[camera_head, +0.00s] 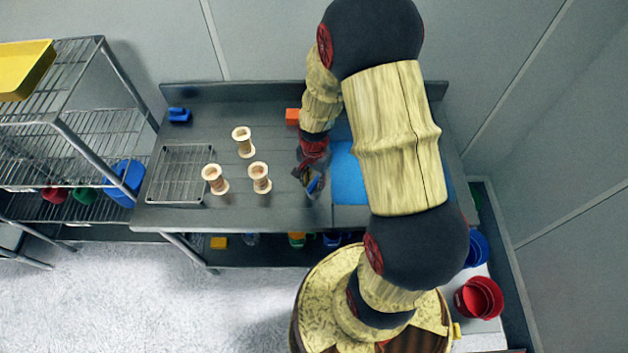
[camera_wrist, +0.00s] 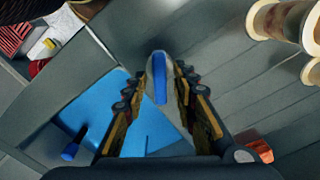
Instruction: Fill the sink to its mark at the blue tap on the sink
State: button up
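A blue basin-like area (camera_head: 348,178), apparently the sink, lies set in the grey counter right of my gripper. It also shows in the wrist view (camera_wrist: 115,110). A narrow grey piece with a blue strip (camera_wrist: 160,78), possibly the tap, shows between my fingertips in the wrist view. My gripper (camera_wrist: 163,92) has its fingers apart, one on each side of it. I cannot tell whether they touch it. In the head view my gripper (camera_head: 312,178) points down at the basin's left edge. A small blue cylinder (camera_wrist: 70,151) shows at the basin's lower left. No fill mark can be made out.
Several cream spools, one in front (camera_head: 260,178), stand left of my gripper. A wire rack (camera_head: 180,175) lies on the counter's left. An orange block (camera_head: 292,116) sits behind. A red bucket (camera_head: 479,298) stands at right. My arm hides part of the basin.

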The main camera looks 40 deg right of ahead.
jog(key=c, duration=0.6)
grip_shut()
jog(key=shift+n, duration=3.2)
jog(key=o, duration=0.7)
grip_release()
jog(key=shift+o, duration=0.3)
